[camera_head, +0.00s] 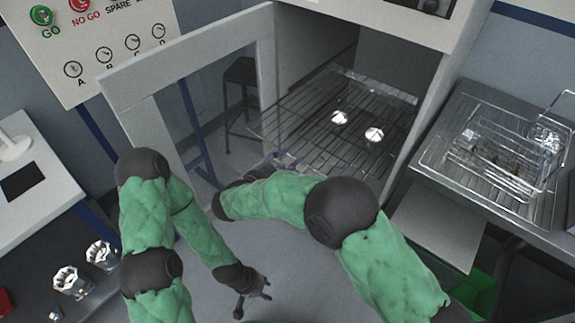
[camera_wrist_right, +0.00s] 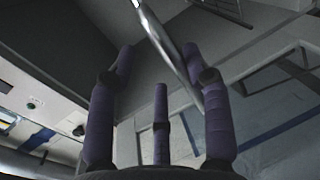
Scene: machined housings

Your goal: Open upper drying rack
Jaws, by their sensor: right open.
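The wire drying rack (camera_head: 325,150) sits in the open cabinet (camera_head: 420,110), and its front part appears to stick out past the opening. Two shiny machined housings (camera_head: 340,118) rest on it. My right gripper (camera_head: 284,160) is at the rack's front edge, partly hidden by my arm. In the right wrist view its purple fingers (camera_wrist_right: 160,65) are spread, with a metal bar (camera_wrist_right: 172,45) passing between them; I cannot tell whether they touch it. My left gripper (camera_head: 253,296) hangs low in front, apart from the rack, its fingers seemingly apart. Any lower rack is hidden.
The cabinet door (camera_head: 190,55) stands open on the left, close to my arms. A metal bench with a wire basket (camera_head: 490,150) is at right. Several housings (camera_head: 72,280) stand at lower left. A GO/NO GO panel (camera_head: 95,45) is at upper left.

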